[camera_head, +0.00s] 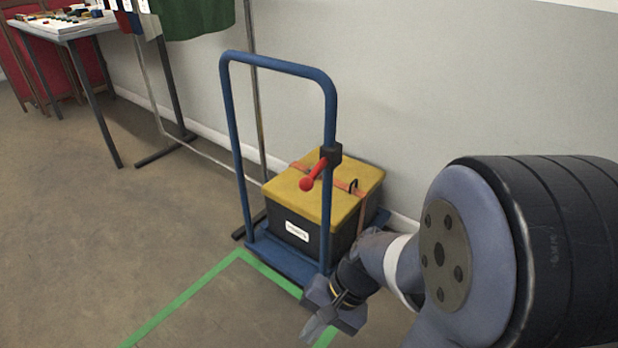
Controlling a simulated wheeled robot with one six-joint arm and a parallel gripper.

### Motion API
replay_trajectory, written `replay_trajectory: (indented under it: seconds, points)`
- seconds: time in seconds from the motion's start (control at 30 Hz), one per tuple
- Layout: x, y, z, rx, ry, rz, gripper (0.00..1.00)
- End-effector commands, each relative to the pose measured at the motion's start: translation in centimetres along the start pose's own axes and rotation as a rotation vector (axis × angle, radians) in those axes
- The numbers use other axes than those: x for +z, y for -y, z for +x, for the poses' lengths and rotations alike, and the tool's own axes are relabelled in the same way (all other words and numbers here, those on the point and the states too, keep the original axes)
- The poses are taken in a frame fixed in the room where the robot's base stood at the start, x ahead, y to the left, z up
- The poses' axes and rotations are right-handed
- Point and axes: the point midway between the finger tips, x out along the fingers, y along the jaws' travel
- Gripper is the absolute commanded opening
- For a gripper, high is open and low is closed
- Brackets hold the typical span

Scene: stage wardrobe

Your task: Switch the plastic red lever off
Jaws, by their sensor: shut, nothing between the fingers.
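The red lever (313,175) is mounted by a dark bracket (330,154) on the right upright of a blue push cart (285,67). My gripper (314,332) is low in the picture, below the lever and in front of the cart's base. It is shut and empty, apart from the lever. My arm fills the right side of the view.
A dark box with a yellow lid (291,190) and an orange strap stands on the cart. Green tape (190,292) marks the floor in front. A clothes rack with garments (196,14) and a table (62,27) stand at left. The left floor is clear.

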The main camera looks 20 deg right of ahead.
Motion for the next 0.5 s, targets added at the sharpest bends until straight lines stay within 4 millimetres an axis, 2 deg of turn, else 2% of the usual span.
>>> replay_trajectory:
  seconds: [0.1, 0.27, 0.5]
  points:
    - [-1.1, 2.3, -1.3, -0.144, 0.068, 0.141, 0.00]
    - [-3.5, 5.0, -3.1, -0.351, 0.136, 0.314, 0.00]
    - [-9.1, 7.4, -6.9, -0.689, 0.186, 0.554, 0.00]
